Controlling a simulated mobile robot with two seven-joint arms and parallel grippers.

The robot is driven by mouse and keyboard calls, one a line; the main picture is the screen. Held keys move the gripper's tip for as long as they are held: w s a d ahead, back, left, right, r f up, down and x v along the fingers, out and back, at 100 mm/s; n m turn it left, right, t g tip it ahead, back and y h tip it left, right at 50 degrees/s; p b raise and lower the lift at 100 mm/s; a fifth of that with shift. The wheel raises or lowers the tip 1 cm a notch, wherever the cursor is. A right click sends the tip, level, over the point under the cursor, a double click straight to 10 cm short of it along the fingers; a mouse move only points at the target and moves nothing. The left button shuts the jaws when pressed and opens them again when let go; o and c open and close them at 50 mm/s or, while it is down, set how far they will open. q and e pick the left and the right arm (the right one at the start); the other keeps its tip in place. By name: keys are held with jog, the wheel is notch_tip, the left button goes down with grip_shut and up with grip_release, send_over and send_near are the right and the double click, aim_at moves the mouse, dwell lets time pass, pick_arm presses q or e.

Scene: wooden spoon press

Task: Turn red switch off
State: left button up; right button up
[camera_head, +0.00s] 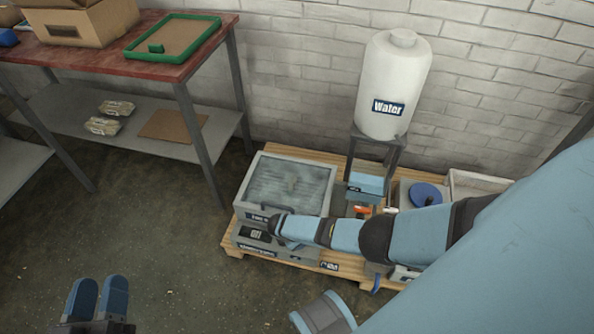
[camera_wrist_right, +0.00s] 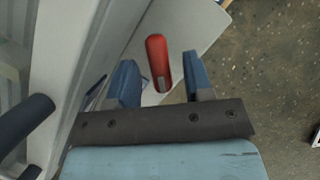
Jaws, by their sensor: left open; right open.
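The red switch (camera_wrist_right: 156,60) is a rounded red lever with a small grey patch at its lower end, set on a pale grey panel (camera_wrist_right: 190,22). It shows in the right wrist view, between and just beyond the fingertips of my right gripper (camera_wrist_right: 160,72). That gripper is open, one blue finger on each side of the lever; I cannot tell whether either touches it. In the head view my right arm reaches over the machine and I cannot make out the switch. My left gripper (camera_head: 101,288) is open and empty over the floor at bottom left.
A machine with a glass-like lid (camera_head: 290,184) stands on a wooden pallet (camera_head: 233,241). A white water tank (camera_head: 395,80) stands behind on a metal stand. A red-topped table (camera_head: 90,60) stands at the left. The floor between is clear.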

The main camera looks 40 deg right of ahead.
jog(key=p+v, duration=0.2)
jog(key=v, duration=0.1)
jog(key=shift+d, duration=0.15)
jog(key=shift+p+v, duration=0.7)
jog(key=shift+v, duration=0.45)
pick_arm(q)
jog(key=s+a+f+g+y+p, duration=0.1)
jog(key=a+f+g+y+p, duration=0.2)
jog(key=a+f+p, duration=0.1)
jog(key=shift+f+n+y, duration=0.3)
jog(key=shift+f+y, duration=0.1)
jog(key=shift+f, duration=0.4)
pick_arm(e)
jog(key=v, duration=0.8)
jog(key=shift+r, duration=0.2)
